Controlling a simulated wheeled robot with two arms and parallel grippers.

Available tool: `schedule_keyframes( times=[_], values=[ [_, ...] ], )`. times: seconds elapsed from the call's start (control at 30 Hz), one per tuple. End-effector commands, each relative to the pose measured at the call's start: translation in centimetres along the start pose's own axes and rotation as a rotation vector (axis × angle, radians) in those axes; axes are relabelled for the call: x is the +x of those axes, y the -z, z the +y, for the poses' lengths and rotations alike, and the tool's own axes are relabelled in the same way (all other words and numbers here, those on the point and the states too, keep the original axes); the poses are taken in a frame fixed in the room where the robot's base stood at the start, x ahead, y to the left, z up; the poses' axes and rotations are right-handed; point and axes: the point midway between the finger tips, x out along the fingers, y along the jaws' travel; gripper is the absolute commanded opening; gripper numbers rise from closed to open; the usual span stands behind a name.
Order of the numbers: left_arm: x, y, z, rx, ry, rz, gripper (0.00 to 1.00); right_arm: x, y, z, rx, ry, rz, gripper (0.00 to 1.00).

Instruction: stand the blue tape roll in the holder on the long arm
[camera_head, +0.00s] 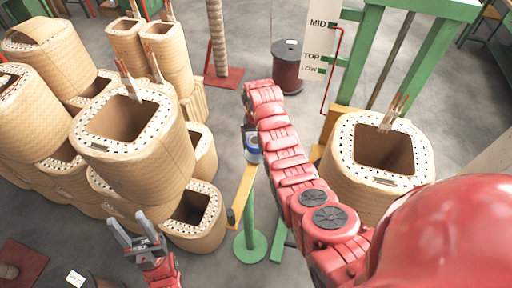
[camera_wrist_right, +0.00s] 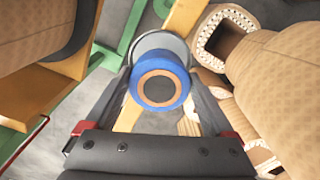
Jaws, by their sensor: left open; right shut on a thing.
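The blue tape roll (camera_head: 253,155) shows below the end of my right arm in the head view. In the right wrist view the blue tape roll (camera_wrist_right: 160,66) has a brown core and sits between the fingers of my right gripper (camera_wrist_right: 160,86), which is shut on it. A grey round holder (camera_wrist_right: 160,40) shows just behind the roll, over the yellow long arm (camera_wrist_right: 186,18). I cannot tell whether the roll touches the holder. The long arm (camera_head: 242,190) also shows in the head view. My left gripper (camera_head: 132,232) is open and empty at the lower left.
Several tan coils (camera_head: 135,150) are stacked at the left, near my left gripper. Another coil (camera_head: 370,185) stands at the right beside my right arm. A green post base (camera_head: 250,246) stands on the floor below the long arm. A dark red drum (camera_head: 287,70) stands behind.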

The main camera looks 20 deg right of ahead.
Motion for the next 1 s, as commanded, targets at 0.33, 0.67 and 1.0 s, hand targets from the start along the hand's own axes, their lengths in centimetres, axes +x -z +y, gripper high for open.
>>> schedule_keyframes(
  times=[0.33,0.67,1.0],
  values=[
    [2.3,0.4,-0.1,0.0,0.0,0.001,0.5,3.0,-0.1,0.0,-0.001,0.0,-0.003,0.26],
    [1.8,0.3,-0.1,0.0,0.0,0.001,0.5,3.5,-0.1,0.0,-0.001,0.0,-0.002,0.26],
    [1.9,0.3,-0.1,0.0,0.0,0.001,0.5,3.5,-0.1,0.0,0.0,0.0,-0.002,1.0]
  ],
)
